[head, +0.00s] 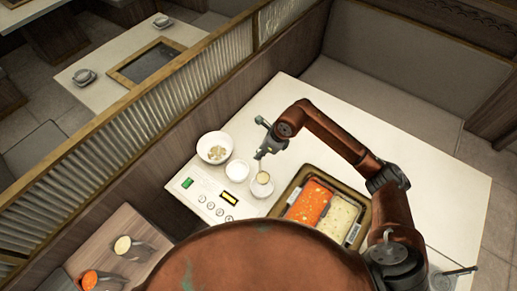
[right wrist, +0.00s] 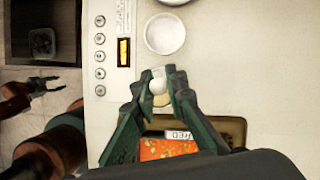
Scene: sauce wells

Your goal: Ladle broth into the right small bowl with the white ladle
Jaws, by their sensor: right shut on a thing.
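My right gripper (head: 261,152) is shut on the white ladle (head: 260,167) and holds it upright. The ladle's lower end, with something beige at it, is at the right small bowl (head: 262,190); I cannot tell whether it is inside or just above. In the right wrist view the gripper (right wrist: 158,82) hides most of that bowl. The left small bowl (head: 237,172) is white and stands beside it. The pot (head: 364,212) holds red-orange broth (head: 311,203) and pale broth (head: 338,216). My left gripper (right wrist: 48,85) shows at the left of the right wrist view, its fingers apart.
A larger white bowl (head: 214,148) with pale pieces stands behind the small bowls. A control panel (head: 207,198) with buttons lies along the table's left edge. A slatted partition (head: 150,110) rises beyond it. The white table (head: 420,170) is clear at the right.

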